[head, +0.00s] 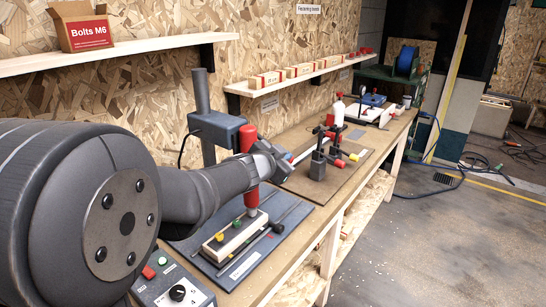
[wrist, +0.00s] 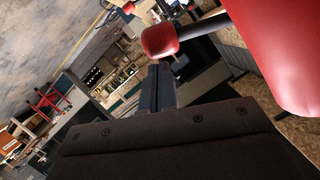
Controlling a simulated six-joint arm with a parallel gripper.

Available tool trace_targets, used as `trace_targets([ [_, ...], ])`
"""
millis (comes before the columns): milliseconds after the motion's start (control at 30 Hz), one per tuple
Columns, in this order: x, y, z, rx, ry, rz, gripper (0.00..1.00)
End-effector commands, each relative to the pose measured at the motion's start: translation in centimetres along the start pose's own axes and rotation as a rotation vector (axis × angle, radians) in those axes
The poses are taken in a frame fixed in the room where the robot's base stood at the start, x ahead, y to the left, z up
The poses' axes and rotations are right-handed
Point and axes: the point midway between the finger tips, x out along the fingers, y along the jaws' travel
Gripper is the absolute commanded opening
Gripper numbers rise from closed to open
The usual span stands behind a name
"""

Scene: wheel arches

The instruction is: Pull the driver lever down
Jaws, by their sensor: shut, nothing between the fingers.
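The driver (head: 249,138) is a red upright body held by a grey stand (head: 216,125) above a light block with yellow and green knobs (head: 234,236). Its red body (wrist: 275,50) fills the upper right of the wrist view. The driver lever is a dark rod ending in a rounded red grip (wrist: 160,40). My gripper (wrist: 159,88) is shut and empty, its fingertips just below the lever's grip in the wrist picture; I cannot tell if they touch. In the head view my gripper (head: 277,160) is beside the driver, and I cannot make out the lever there.
A control box with a black dial (head: 177,293) sits at the bench's front left. Black clamps with red and yellow tips (head: 325,155) stand farther along the bench. A shelf with small boxes (head: 282,76) runs along the wall. The floor to the right is open.

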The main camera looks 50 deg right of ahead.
Motion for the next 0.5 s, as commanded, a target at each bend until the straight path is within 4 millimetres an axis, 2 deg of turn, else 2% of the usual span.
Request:
trace_targets([
  [400,0.27,-0.03,0.28,0.000,0.001,-0.001,0.00],
  [500,0.48,0.12,0.89,-0.002,-0.002,0.001,0.00],
])
